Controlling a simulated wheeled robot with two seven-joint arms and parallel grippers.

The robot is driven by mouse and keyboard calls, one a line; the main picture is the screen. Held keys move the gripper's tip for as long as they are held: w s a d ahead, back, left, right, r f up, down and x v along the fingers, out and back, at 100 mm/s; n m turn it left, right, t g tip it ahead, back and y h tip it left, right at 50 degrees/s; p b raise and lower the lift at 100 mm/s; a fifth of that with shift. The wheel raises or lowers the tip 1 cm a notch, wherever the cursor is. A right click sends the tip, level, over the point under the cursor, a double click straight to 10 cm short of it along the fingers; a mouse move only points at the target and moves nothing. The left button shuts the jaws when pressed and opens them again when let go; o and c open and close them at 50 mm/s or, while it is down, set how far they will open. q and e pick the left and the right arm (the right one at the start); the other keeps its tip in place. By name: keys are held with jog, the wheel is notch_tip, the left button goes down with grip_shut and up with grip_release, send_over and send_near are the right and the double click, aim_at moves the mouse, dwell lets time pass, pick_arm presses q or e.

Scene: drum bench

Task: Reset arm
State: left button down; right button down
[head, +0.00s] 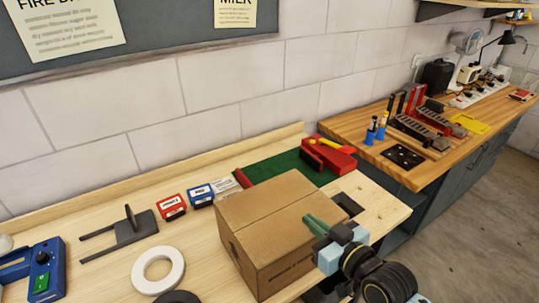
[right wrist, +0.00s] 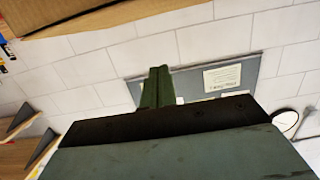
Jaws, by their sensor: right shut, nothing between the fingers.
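My right gripper (head: 314,222) comes in from the lower right of the head view. Its green fingers are shut with nothing between them, in front of or just above the right side of a closed cardboard box (head: 262,212); I cannot tell whether they touch it. In the right wrist view the shut fingers (right wrist: 156,86) point toward the wall and the grey board, and the box's edge (right wrist: 100,14) crosses the top left. My left gripper is not in view.
On the pale bench stand a red box (head: 171,207), a blue box (head: 200,196), a white ring (head: 158,270), a dark metal bracket (head: 128,228) and a blue switch unit (head: 42,268). A red tool (head: 330,155) lies on a green mat behind the cardboard box.

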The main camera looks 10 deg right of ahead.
jog(key=s+d+f+m+g+h, duration=0.1)
jog(key=s+f+g+h, duration=0.1)
jog(key=s+f+g, duration=0.35)
jog(key=s+d+f+g+h, duration=0.1)
jog(key=s+f+g, duration=0.1)
jog(key=s, duration=0.6)
jog(key=s+d+f+m+g+h, duration=0.1)
jog(key=s+f+g+h, duration=0.2)
jog(key=s, duration=0.4)
notch_tip(320, 180, down, 31)
jog(key=s+g+b, duration=0.3)
jog(key=b, duration=0.4)
jog(key=s+d+f+b, duration=0.1)
jog(key=s+f+b, duration=0.2)
jog(key=s+f, duration=0.5)
jog(key=s+d+f+b, duration=0.2)
jog(key=s+f, duration=0.6)
jog(key=f, duration=0.6)
jog(key=shift+g+b, duration=0.35)
jog(key=shift+b, duration=0.35)
jog(key=shift+d+f, duration=0.1)
